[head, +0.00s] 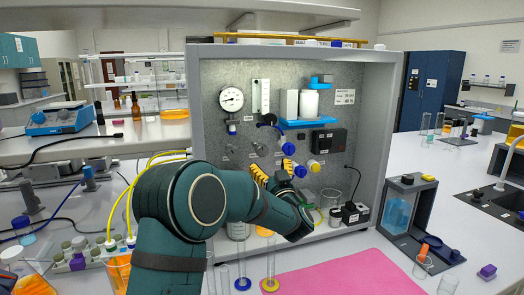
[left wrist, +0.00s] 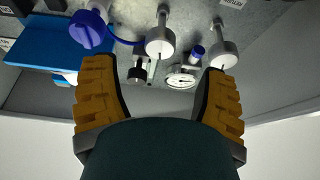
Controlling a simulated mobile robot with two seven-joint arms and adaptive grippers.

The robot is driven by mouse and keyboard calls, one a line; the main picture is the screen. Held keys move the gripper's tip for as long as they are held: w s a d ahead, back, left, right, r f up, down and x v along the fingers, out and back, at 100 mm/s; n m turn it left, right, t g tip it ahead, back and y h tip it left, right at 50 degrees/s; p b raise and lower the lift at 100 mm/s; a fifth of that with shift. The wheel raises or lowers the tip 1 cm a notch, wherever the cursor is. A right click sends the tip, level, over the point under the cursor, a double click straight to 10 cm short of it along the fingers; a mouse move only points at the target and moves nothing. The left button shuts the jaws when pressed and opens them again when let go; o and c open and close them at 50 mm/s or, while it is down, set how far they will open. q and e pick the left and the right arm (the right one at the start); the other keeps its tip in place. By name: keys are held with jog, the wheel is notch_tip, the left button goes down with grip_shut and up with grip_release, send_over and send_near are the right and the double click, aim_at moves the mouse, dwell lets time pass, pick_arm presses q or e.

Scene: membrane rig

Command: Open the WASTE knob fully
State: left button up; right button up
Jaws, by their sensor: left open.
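The upright grey rig panel (head: 212,110) carries several valve knobs. No label marking the WASTE knob is legible. Two grey round knobs show in the left wrist view, one (left wrist: 160,42) between my fingers' line and one (left wrist: 221,47) close by my right-hand finger. A blue knob (left wrist: 88,30) is at the upper left there; blue knobs (head: 288,148) also show on the panel in the head view. My left gripper (head: 271,172) is open and empty, with ridged yellow fingers (left wrist: 158,72) pointing at the panel. It hides part of the lower panel.
A pressure gauge (head: 231,99) and a blue shelf (head: 307,123) with white containers are above the gripper. A beaker (head: 330,198) and a black device (head: 351,213) stand at the lower right.

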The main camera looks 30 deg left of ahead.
aim_at(263, 152)
pick_arm(q)
jog(key=x, duration=0.7)
jog(key=shift+a+r, duration=0.1)
jog(key=c, duration=1.2)
